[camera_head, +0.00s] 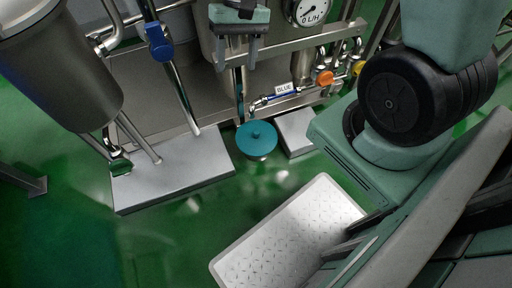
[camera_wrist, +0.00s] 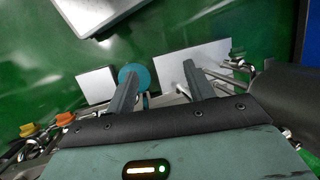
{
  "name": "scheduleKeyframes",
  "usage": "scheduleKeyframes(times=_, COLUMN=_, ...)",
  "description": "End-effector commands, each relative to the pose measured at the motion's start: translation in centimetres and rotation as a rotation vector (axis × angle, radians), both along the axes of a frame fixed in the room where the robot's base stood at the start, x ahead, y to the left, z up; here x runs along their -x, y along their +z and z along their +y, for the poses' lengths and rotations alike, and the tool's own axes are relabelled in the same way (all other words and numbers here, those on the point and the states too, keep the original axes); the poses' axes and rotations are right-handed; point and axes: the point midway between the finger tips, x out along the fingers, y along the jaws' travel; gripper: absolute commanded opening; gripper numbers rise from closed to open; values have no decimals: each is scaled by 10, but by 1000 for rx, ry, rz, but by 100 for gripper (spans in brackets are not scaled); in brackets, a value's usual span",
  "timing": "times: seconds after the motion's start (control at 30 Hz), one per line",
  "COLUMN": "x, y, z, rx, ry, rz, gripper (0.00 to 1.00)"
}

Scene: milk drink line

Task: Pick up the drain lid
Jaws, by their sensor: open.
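The drain lid (camera_head: 257,138) is a round teal disc with a small knob at its centre. It sits low near the green floor, between two grey blocks. My gripper (camera_head: 237,66) is open and empty at the top middle of the head view, pointing down. In that picture it is above and slightly left of the lid, apart from it. In the wrist view the lid (camera_wrist: 137,72) shows behind the left finger of my gripper (camera_wrist: 158,70), which hides part of it.
A wide grey block (camera_head: 172,170) is left of the lid, a smaller one (camera_head: 295,132) right. A white textured tray (camera_head: 290,235) lies in front. Pipes, an orange valve (camera_head: 325,77) and a gauge (camera_head: 312,10) stand behind. A metal vessel (camera_head: 65,70) is at left.

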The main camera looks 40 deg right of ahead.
Motion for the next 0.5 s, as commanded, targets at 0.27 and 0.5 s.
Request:
scheduleKeyframes(times=0.27, x=-25, y=-164, z=-81, rx=-55, ry=-358, rz=115, gripper=53)
scheduleKeyframes(times=0.5, x=-25, y=-290, z=-154, rx=-137, ry=-692, rz=231, gripper=53)
